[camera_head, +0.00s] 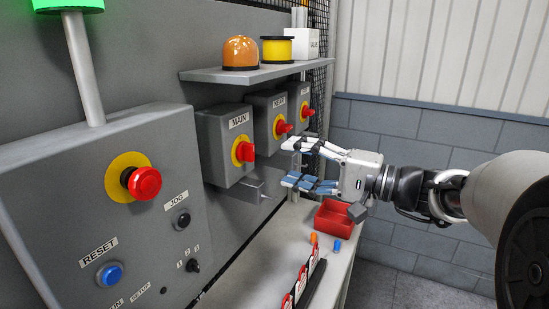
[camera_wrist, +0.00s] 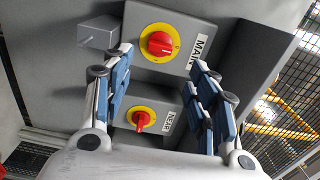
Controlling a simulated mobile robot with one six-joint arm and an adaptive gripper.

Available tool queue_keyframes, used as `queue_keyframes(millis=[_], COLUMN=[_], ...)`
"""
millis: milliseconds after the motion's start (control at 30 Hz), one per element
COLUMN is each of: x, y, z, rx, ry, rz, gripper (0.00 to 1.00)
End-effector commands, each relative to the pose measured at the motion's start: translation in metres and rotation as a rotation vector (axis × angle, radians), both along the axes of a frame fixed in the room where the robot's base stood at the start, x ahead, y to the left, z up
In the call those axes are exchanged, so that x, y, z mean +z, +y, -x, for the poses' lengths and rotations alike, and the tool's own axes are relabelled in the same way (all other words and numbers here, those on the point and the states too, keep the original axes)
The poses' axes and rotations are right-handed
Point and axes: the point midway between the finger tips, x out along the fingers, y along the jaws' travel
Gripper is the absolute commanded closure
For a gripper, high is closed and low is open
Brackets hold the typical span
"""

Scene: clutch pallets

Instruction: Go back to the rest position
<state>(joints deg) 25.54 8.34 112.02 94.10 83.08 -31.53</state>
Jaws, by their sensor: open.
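My gripper (camera_head: 306,165) is open and empty, held in the air in front of the wall of switch boxes. In the wrist view its two blue-padded fingers (camera_wrist: 164,98) stand wide apart, with the MAIN switch (camera_wrist: 160,45) and the NEAR switch (camera_wrist: 141,120) showing between them. In the head view the red knob of the MAIN switch (camera_head: 243,152) is left of the fingertips, and the NEAR switch (camera_head: 282,128) is above and left of them. The fingers look apart from the knobs. A third switch (camera_head: 306,111) sits farther along the row.
A shelf (camera_head: 260,73) above the boxes holds an orange dome (camera_head: 240,53) and a yellow spool (camera_head: 277,49). Below my gripper a bench (camera_head: 255,262) carries a red bin (camera_head: 333,221). A control panel with an emergency button (camera_head: 143,183) stands at left. A grey bracket (camera_head: 249,191) juts out under MAIN.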

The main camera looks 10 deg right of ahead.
Motion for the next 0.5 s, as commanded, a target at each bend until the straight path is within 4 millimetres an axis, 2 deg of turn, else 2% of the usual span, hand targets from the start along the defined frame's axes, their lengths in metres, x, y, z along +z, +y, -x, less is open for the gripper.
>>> queue_keyframes(millis=[100, 200, 500], x=[0.0, 0.0, 0.0], y=[-0.013, -0.018, -0.02], z=[0.008, 0.012, 0.013], rx=[-0.002, -0.001, 0.001], ry=[0.0, 0.0, 0.001], rz=[0.0, 0.0, 0.0], gripper=[0.47, 0.47, 0.47])
